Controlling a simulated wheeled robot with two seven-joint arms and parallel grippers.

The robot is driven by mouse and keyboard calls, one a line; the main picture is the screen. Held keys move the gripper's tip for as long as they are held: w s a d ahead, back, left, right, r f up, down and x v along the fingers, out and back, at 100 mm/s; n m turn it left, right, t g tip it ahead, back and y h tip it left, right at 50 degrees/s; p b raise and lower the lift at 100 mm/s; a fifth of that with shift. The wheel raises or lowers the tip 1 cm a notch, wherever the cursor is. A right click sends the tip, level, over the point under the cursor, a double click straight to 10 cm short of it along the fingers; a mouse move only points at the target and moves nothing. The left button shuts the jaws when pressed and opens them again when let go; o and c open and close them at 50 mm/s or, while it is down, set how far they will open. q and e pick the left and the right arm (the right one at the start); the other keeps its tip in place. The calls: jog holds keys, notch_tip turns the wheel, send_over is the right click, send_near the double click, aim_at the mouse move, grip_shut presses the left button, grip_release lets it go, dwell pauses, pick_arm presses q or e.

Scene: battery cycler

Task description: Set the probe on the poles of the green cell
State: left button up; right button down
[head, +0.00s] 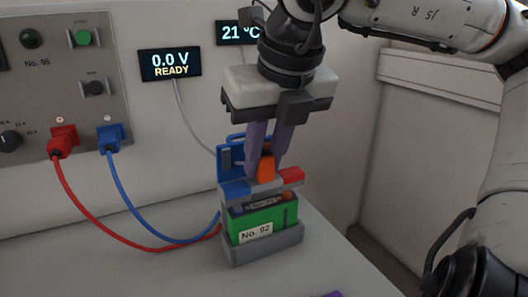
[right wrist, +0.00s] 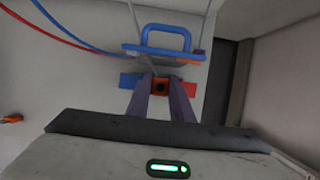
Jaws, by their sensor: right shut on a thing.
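The green cell (head: 258,225), labelled No. 92, stands upright in a grey holder (head: 265,250) on the bench. The probe is a grey bar (head: 263,186) with a blue end, a red end and an orange grip (head: 266,167); its orange grip also shows in the right wrist view (right wrist: 160,87). My right gripper (head: 266,170) points down and is shut on the orange grip. The bar is level with the cell's length, right over its top. The poles are largely hidden, and I cannot tell whether the bar touches them.
A blue handled piece (head: 230,160) stands close behind the probe; its handle shows in the right wrist view (right wrist: 166,32). Red (head: 105,217) and blue (head: 150,217) leads run from the panel (head: 60,90) toward the holder. A display (head: 170,65) reads 0.0 V READY. A purple sliver (head: 330,294) lies at the bottom edge.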

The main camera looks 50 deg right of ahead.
jog(key=shift+b, duration=0.45)
dwell(1.1)
jog(key=shift+f+b, duration=0.7)
dwell(0.5)
jog(key=shift+r, duration=0.1)
dwell(0.5)
jog(key=shift+r+p, duration=2.55)
jog(key=shift+r, duration=0.9)
